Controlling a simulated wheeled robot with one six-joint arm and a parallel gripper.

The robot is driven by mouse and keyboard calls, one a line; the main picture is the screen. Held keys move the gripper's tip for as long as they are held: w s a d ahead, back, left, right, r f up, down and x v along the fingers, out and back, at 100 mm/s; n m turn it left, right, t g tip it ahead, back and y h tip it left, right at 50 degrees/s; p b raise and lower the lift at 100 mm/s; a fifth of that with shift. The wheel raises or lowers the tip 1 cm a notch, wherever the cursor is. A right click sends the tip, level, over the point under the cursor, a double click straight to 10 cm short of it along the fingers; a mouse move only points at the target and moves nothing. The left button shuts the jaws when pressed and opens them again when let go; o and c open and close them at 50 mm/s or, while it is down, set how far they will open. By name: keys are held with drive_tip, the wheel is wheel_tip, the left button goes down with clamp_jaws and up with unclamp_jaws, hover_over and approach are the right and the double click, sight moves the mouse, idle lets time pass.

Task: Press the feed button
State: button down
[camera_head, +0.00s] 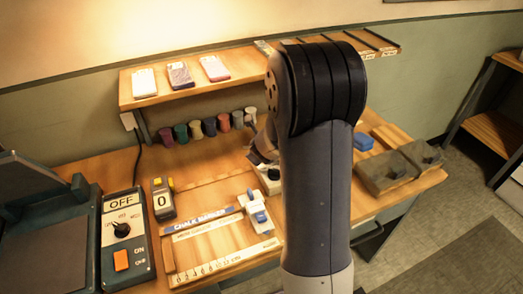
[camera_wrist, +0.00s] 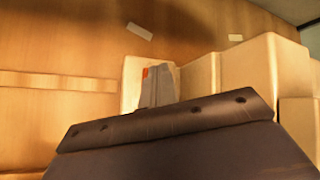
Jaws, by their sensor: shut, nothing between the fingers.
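My gripper (camera_wrist: 158,72) is shut and empty in the wrist view. Its fingertips are close in front of a cream box (camera_wrist: 131,80), and a small orange-red patch (camera_wrist: 145,72) shows right beside them. I cannot tell whether this patch is the feed button, nor whether the fingers touch it. In the head view my gripper (camera_head: 264,150) is partly hidden by my arm. Below it a cream device (camera_head: 270,184) with a dark round part shows on the bench, its right side hidden by my arm. No label reading "feed" is legible.
At left is a control box (camera_head: 122,240) reading OFF, with a dial and an orange switch. A counter (camera_head: 162,199) shows 0. A chalk marker board (camera_head: 218,246) lies in front. A shelf (camera_head: 190,92) overhangs the back. Grey blocks (camera_head: 386,172) stand at right.

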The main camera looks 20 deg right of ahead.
drive_tip(key=shift+r+p, duration=0.7)
drive_tip(key=shift+r, duration=0.15)
wheel_tip(320, 180, up, 5)
drive_tip(key=p, duration=0.5)
idle(0.5)
